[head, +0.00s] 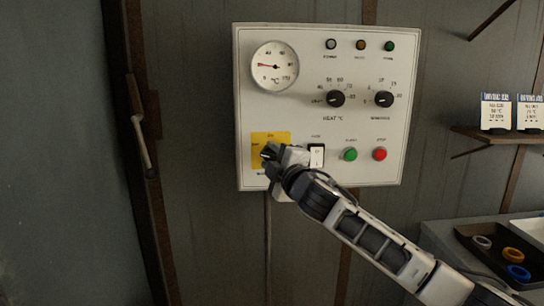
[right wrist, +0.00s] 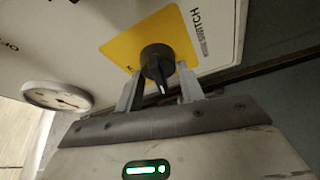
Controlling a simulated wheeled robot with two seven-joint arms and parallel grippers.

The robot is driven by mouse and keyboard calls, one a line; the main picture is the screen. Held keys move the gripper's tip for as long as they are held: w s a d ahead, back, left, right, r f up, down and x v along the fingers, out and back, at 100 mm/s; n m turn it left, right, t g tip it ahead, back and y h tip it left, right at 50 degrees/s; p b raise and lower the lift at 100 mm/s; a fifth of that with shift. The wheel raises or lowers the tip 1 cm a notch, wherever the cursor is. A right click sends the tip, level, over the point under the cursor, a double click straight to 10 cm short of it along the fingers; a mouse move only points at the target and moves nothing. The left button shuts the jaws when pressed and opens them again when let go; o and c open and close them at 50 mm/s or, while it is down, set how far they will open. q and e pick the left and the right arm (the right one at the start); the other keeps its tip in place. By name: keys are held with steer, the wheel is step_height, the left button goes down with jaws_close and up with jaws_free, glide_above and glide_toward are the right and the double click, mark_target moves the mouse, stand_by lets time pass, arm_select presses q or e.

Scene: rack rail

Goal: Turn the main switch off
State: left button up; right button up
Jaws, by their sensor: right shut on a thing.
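The main switch is a black rotary knob (right wrist: 156,60) with a white pointer mark, on a yellow plate (right wrist: 118,50). My right gripper (head: 268,155) is at the knob. In the right wrist view its two fingers (right wrist: 158,74) are on either side of the knob, shut on it. There the pointer mark faces my palm. Lettering by the plate reads "SWITCH". My left gripper is not in view.
Beside my gripper are a white rocker switch (head: 317,155), a green button (head: 350,154) and a red button (head: 380,154). Above are two black dials (head: 335,98) (head: 384,99), a round gauge (head: 275,66) and small lamps. A dark tray with rings (head: 480,258) lies at lower right.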

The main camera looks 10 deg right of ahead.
steer(key=shift+n+g, duration=0.6)
steer(key=shift+n, duration=0.9)
steer(key=o, duration=1)
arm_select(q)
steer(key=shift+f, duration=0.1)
arm_select(e)
steer(key=shift+s+d+f, duration=0.1)
steer(key=shift+s, duration=0.4)
arm_select(q)
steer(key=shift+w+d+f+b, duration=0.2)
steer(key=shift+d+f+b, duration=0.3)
steer(key=shift+b, duration=1.15)
arm_select(e)
steer(key=shift+v, duration=7.45)
